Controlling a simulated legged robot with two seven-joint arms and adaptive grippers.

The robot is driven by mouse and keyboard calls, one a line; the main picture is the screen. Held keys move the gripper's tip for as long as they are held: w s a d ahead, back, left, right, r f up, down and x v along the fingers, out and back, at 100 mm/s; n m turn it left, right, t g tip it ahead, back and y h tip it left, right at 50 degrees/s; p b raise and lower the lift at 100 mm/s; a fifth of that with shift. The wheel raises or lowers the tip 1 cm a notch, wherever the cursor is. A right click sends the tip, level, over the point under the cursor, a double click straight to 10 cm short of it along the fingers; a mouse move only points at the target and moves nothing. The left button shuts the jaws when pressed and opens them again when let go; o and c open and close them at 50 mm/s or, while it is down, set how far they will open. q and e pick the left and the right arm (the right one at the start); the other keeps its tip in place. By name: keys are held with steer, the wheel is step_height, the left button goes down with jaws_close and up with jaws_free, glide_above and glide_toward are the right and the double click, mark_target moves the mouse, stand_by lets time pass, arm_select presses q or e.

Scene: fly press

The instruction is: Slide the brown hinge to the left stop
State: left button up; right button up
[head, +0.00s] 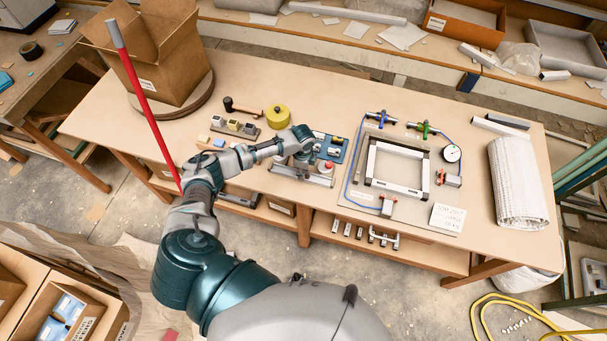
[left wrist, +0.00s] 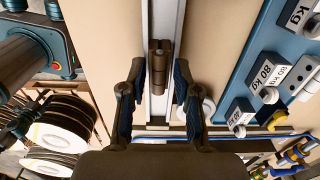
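The brown hinge (left wrist: 158,66) sits on a pale metal rail (left wrist: 162,18) in the left wrist view. My left gripper (left wrist: 159,72) is open, with one dark finger on each side of the hinge. A gap shows between the hinge and each finger. In the head view my left gripper (head: 302,150) is over the rail (head: 303,178) near the table's front edge. The hinge cannot be made out there, and the arm hides part of that area. The rail's left stop cannot be told apart. My right gripper is not in view.
A blue board (left wrist: 240,75) with weight blocks lies beside the rail. A red button (head: 328,166) is close to my gripper. A yellow round piece (head: 278,117) stands behind it. A white-and-black frame (head: 398,168) lies to the right on the table (head: 240,80).

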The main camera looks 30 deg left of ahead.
arm_select(q)
steer(key=c, duration=0.3)
jaws_close()
steer(key=shift+a, duration=0.1)
steer(key=shift+s+a+p, duration=0.2)
steer(key=shift+a+p, duration=0.15)
steer(key=shift+a, duration=0.75)
steer(key=shift+a, duration=0.1)
steer(key=shift+s+a+p, duration=0.15)
steer(key=shift+s+a, duration=0.05)
steer(key=shift+a, duration=0.35)
steer(key=shift+s+a+p, duration=0.15)
steer(key=shift+a, duration=0.35)
steer(key=shift+a, duration=0.1)
